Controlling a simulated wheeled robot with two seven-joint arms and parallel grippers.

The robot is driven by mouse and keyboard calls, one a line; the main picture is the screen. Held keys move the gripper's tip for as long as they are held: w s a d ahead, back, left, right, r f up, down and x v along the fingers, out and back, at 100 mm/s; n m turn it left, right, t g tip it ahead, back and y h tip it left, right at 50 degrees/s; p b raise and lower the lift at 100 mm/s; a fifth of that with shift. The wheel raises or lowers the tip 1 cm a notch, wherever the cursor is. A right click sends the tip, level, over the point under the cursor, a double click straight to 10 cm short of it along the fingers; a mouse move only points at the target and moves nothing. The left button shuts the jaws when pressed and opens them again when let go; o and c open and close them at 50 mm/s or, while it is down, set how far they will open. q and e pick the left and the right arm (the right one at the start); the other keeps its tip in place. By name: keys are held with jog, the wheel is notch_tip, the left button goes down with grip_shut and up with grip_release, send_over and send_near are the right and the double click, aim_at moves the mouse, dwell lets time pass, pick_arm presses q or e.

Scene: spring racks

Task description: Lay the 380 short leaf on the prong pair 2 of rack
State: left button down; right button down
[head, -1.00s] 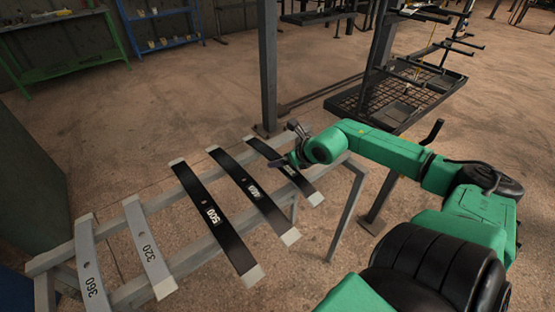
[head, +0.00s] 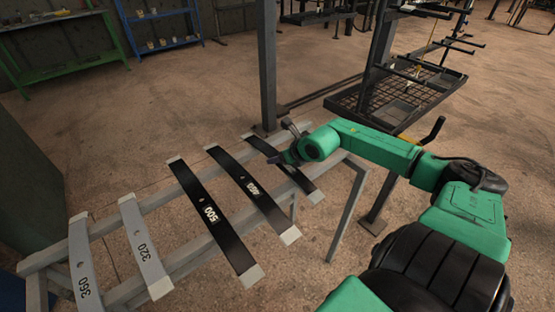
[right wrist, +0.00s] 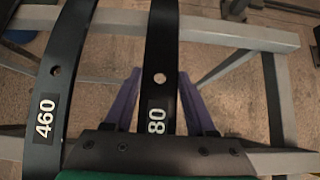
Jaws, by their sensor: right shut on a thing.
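The 380 short leaf (head: 262,149) is a black strip with pale ends, the rightmost on the grey stand. In the right wrist view the leaf (right wrist: 162,60) runs between my purple fingers, with "80" showing on its label. My right gripper (head: 284,158) is shut on this leaf near its middle; the gripper also shows in the wrist view (right wrist: 159,82). The leaf lies across the stand's rails; whether it touches them I cannot tell. A dark rack (head: 378,62) with prongs (head: 440,42) stands at the upper right. Which prongs are pair 2 I cannot tell. My left gripper is out of view.
Open floor lies between stand and rack.

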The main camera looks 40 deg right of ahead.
jog(key=shift+w+r, duration=0.1)
jog(key=shift+r, duration=0.15)
notch_tip(320, 180, up, 20)
jog(key=shift+f, duration=0.15)
